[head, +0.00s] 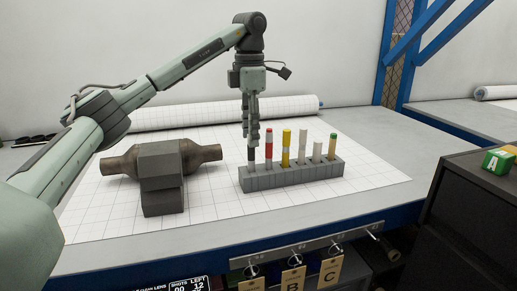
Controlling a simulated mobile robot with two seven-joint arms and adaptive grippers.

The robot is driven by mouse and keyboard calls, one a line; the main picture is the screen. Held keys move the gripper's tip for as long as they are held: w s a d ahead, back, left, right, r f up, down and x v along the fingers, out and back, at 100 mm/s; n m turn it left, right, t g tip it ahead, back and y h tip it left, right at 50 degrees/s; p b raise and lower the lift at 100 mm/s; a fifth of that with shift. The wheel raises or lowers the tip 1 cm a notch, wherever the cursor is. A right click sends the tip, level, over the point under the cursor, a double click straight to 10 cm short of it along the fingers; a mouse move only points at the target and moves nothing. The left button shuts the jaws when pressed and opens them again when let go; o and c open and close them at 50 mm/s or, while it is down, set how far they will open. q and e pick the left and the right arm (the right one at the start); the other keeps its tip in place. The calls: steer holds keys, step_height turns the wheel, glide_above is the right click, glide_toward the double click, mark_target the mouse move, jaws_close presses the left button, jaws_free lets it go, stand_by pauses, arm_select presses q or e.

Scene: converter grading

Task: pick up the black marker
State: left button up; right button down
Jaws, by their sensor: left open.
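A grey rack (292,178) holds several upright markers in a row on the gridded paper. The black marker (251,156) stands at the rack's left end, and its upper part is hidden by my left gripper. My left gripper (252,142) points straight down over this marker, with its fingers at the marker's top. It is open. I cannot tell whether the fingers touch the marker. My right gripper is not in view.
A red marker (268,145) stands close beside the gripper, then a yellow one (286,148); a green-capped one (333,147) is at the right end. A converter (160,165) lies left of the rack. A paper roll (210,113) lies behind. Paper in front is clear.

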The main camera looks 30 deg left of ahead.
mark_target(252, 170)
arm_select(q)
steer(key=shift+f, duration=0.5)
steer(key=shift+s+f, duration=0.15)
steer(key=shift+f, duration=0.75)
step_height(252, 170, down, 5)
steer(key=shift+r, duration=0.1)
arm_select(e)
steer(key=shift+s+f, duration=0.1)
arm_select(q)
steer(key=shift+d, duration=0.1)
steer(key=shift+c, duration=0.6)
jaws_close()
